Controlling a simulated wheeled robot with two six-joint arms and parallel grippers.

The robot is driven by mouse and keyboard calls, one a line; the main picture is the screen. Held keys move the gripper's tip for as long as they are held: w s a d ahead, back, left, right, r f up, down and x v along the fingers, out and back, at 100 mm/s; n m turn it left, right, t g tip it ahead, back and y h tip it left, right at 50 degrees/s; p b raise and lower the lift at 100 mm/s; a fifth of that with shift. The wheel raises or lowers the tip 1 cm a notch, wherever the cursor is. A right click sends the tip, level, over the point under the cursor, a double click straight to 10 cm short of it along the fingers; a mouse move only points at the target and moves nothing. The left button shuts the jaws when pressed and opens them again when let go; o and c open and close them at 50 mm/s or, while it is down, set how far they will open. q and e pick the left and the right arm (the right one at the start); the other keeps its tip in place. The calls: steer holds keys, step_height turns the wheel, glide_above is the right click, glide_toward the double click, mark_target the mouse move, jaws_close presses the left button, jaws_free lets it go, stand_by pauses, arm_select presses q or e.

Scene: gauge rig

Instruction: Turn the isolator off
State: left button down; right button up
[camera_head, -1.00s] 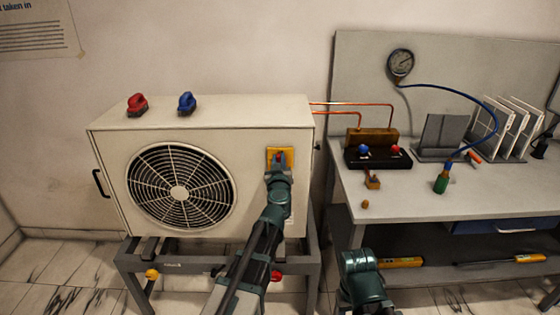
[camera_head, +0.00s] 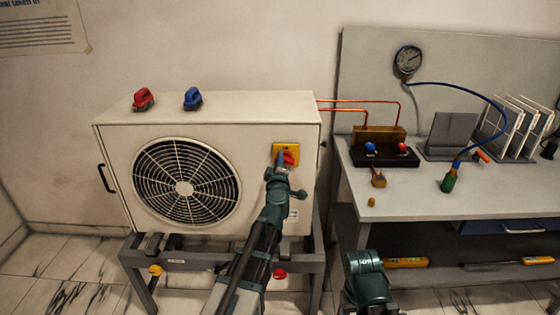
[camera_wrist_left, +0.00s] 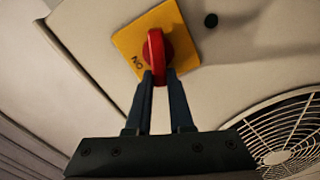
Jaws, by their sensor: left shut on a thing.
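The isolator is a yellow square plate (camera_head: 278,149) with a red rotary handle (camera_head: 290,157) on the right of the white outdoor unit's front. In the left wrist view the plate (camera_wrist_left: 130,45) shows the letters "ON" beside the red handle (camera_wrist_left: 156,50). My left gripper (camera_head: 281,160) reaches up to it from below, and its two dark fingers (camera_wrist_left: 158,78) are shut on the lower part of the handle. In the head view the handle leans to the right. A teal part of my right arm is at the bottom, but its gripper fingers do not show.
The white unit (camera_head: 210,128) has a fan grille (camera_head: 186,182) left of the isolator. A red clamp-like item (camera_head: 143,99) and a blue one (camera_head: 192,98) stand on top. Copper pipes (camera_head: 365,102) run right to a workbench (camera_head: 420,195) with a gauge (camera_head: 408,60) and blue hose (camera_head: 475,92).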

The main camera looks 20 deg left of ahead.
arm_select(q)
steer(key=shift+s+a+f+n+b, duration=0.1)
steer(key=shift+f+n+b, duration=0.15)
steer(key=shift+n, duration=0.85)
steer(key=shift+f+n+b, duration=0.15)
steer(key=shift+f+n, duration=0.1)
steer(key=shift+n, duration=0.85)
arm_select(e)
steer(key=shift+f, duration=0.5)
arm_select(q)
steer(key=c, duration=0.8)
jaws_free()
steer(key=shift+s, duration=0.15)
